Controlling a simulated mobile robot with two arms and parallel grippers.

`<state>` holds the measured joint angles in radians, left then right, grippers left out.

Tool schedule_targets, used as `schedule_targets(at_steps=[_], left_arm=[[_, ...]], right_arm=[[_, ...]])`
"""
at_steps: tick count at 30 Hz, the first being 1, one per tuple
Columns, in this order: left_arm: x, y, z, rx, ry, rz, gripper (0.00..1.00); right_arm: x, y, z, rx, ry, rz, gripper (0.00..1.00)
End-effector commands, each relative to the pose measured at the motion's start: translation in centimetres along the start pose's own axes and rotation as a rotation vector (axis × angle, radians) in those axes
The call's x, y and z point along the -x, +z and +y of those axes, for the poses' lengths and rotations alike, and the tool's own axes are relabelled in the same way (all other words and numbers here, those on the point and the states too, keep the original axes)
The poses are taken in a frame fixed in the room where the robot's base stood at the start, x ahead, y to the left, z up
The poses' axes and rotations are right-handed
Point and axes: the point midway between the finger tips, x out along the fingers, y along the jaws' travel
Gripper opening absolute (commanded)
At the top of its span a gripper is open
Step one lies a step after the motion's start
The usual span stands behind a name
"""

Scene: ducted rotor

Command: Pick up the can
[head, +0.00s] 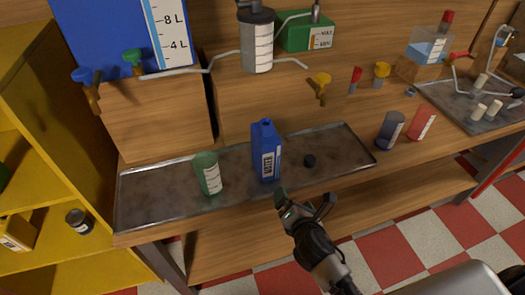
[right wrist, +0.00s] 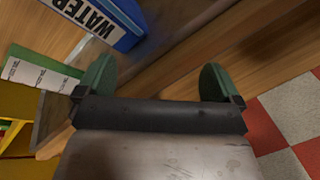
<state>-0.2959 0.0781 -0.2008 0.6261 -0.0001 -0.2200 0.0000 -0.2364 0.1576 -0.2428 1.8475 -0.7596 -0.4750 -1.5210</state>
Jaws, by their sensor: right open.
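In the right wrist view the can (right wrist: 128,38) shows at the top left, beyond the left finger and not between the fingers. The open right gripper (right wrist: 157,78) has bare bench edge and floor behind it. My left gripper is not in view.
A dark blue cup (head: 390,131) and a red cup (head: 421,123) stand right of the tray. A yellow shelf (head: 65,110) is at the left.

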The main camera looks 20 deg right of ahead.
Motion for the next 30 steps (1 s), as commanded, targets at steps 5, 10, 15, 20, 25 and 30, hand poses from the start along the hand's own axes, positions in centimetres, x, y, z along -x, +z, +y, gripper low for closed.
schedule_targets(at_steps=[5,10,15,20,25,30], left_arm=[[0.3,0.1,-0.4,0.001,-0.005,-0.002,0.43],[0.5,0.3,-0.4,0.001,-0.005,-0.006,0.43],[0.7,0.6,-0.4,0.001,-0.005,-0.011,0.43],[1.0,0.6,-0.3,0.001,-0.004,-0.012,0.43],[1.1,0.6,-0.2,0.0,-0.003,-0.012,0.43],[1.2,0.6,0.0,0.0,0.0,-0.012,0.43]], right_arm=[[-0.1,3.0,4.3,0.348,0.127,-0.107,0.96],[0.2,4.8,7.5,0.646,0.212,-0.212,0.96],[-1.0,5.5,8.8,0.733,0.23,-0.245,0.96],[-3.5,5.8,9.5,0.731,0.228,-0.244,0.96],[-5.0,5.9,9.9,0.729,0.228,-0.242,0.96],[-6.7,5.8,10.4,0.725,0.228,-0.241,0.96]])
